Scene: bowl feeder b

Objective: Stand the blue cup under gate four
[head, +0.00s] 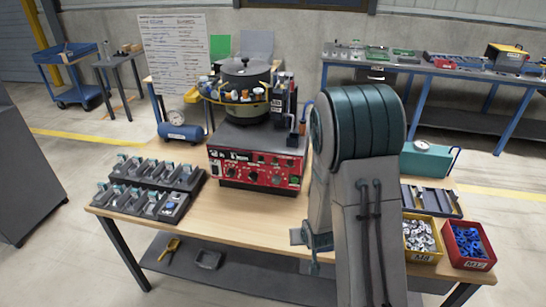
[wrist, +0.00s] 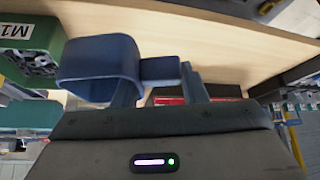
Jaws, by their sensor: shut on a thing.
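A blue cup (wrist: 100,57) shows large at the left of the wrist view, hollow and rounded-square, its mouth facing the camera. My gripper (wrist: 160,68) is shut on a blue tab-like piece at the cup's right side, and the cup is held off the table. In the head view, my arm hides the gripper and I cannot make out the cup. The bowl feeder (head: 243,76) stands on a red-fronted control box (head: 258,168) at the table's back middle. A dark tower with small labels (head: 285,100) stands at its right. I cannot tell which gate is four.
The wooden table (head: 235,220) is clear in front of the control box. Dark racks of small parts (head: 160,172) stand at left, a blue tank with gauge (head: 180,131) behind. A yellow bin (head: 422,240) and a red M12 bin (head: 468,245) stand front right.

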